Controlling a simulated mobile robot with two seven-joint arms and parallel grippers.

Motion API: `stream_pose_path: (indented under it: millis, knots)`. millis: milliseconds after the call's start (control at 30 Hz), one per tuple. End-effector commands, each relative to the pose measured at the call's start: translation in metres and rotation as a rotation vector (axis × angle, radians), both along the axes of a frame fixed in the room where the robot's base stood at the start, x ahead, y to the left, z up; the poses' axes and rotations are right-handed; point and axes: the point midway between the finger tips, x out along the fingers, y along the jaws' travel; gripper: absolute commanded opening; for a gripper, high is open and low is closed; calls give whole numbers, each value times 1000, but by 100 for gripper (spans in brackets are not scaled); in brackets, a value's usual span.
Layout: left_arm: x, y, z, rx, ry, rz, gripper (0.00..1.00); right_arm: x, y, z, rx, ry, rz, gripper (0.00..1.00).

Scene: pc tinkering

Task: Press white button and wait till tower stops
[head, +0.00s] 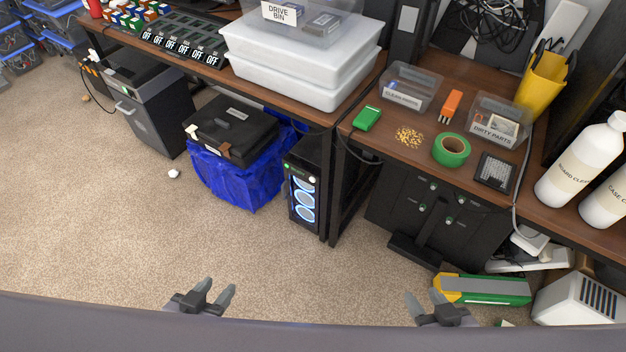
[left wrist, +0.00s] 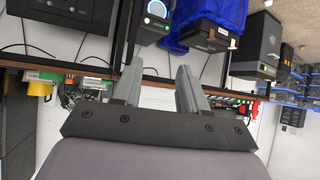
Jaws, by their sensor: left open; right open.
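The black PC tower (head: 302,196) stands on the carpet under the desk, near the middle of the head view. Its front fans glow white-blue. A small white button (head: 312,180) shows near its top right, and a green light at its top left. The tower also shows upside down at the top of the left wrist view (left wrist: 153,22). My left gripper (head: 218,288) is open and empty, low in the head view, left of and well apart from the tower. My right gripper (head: 424,296) is open and empty, to the right of the tower and apart from it.
A blue bin (head: 230,178) with a black case (head: 232,132) on top stands left of the tower. A desk leg (head: 345,200) is close on its right. A green and yellow box (head: 482,289) lies near my right gripper. Carpet in front of the tower is clear.

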Motion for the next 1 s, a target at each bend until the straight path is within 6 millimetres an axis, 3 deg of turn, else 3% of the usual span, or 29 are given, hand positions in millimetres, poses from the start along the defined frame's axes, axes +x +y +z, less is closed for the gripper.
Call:
stream_pose_path:
  millis: [100,167,233,267,1000]
  knots:
    - [0,0,0,0,0,0,43,0,0,0,0,0,0,43]
    - [0,0,0,0,0,0,26,0,0,0,0,0,0,43]
    - [0,0,0,0,0,0,4,0,0,0,0,0,0,43]
    - [0,0,0,0,0,0,0,0,0,0,0,0,0,43]
    - [0,0,0,0,0,0,0,0,0,0,0,0,0,43]
